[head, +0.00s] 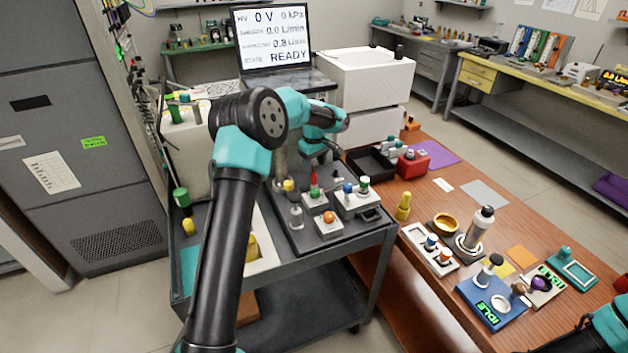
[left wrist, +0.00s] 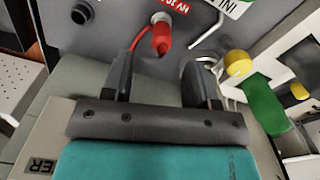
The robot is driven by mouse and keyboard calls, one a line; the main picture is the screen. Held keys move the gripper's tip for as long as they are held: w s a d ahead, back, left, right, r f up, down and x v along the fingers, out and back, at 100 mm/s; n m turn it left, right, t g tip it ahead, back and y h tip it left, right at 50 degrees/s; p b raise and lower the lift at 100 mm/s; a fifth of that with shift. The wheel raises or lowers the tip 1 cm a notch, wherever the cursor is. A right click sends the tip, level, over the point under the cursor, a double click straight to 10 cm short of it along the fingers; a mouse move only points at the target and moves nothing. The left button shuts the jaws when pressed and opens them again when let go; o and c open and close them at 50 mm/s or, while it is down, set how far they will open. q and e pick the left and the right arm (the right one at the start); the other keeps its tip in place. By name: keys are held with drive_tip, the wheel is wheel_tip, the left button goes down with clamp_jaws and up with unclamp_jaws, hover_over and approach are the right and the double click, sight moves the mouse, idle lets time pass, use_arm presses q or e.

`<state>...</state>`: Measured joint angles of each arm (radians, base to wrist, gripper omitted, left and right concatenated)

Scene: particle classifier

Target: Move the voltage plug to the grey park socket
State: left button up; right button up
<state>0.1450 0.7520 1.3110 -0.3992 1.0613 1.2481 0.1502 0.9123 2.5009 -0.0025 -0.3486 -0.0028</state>
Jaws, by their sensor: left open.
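The red voltage plug (left wrist: 162,38) shows in the left wrist view, seated at a grey panel below a red label, with a red cable running down from it. A dark round socket (left wrist: 82,12) is on the same panel to its left; I cannot tell whether it is the grey park socket. My left gripper (left wrist: 160,68) is open, its fingers either side of and short of the plug, with nothing between them. In the head view my left gripper (head: 320,152) is small and partly hidden by its arm, over the back of the cart. My right gripper is out of view.
The grey cart (head: 375,238) holds small blocks with coloured buttons (head: 328,222). A yellow knob (left wrist: 238,63) and a green cylinder (left wrist: 264,108) are right of the gripper. A monitor (head: 273,38) reads READY. The wooden table (head: 385,285) at right carries several devices.

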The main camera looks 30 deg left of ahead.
sight(314, 174)
use_arm(q)
drive_tip(key=shift+s+f, duration=0.1)
drive_tip(key=shift+f, duration=2.5)
clamp_jaws()
drive_tip(key=shift+r, duration=0.1)
wheel_tip(314, 174, up, 18)
